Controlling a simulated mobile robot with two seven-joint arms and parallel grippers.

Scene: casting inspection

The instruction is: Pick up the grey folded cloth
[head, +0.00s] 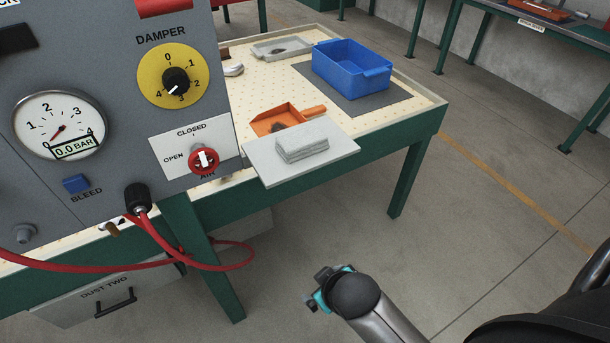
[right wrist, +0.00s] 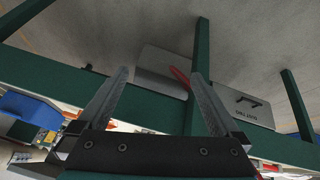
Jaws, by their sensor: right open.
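The grey folded cloth (head: 302,148) lies in a flat stack on a pale grey board (head: 262,172) at the near edge of the workbench. My right gripper (head: 318,291) is low over the floor in front of the bench, below and apart from the cloth. In the right wrist view its two fingers (right wrist: 159,76) are spread with nothing held between them. The cloth cannot be made out in the right wrist view. My left gripper is not in view.
A grey control panel (head: 105,125) with dials stands left of the cloth. An orange scoop (head: 276,120) lies just behind it, and a blue bin (head: 350,75) stands farther back. A red hose (head: 215,268) hangs below the panel. The floor right of the bench is clear.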

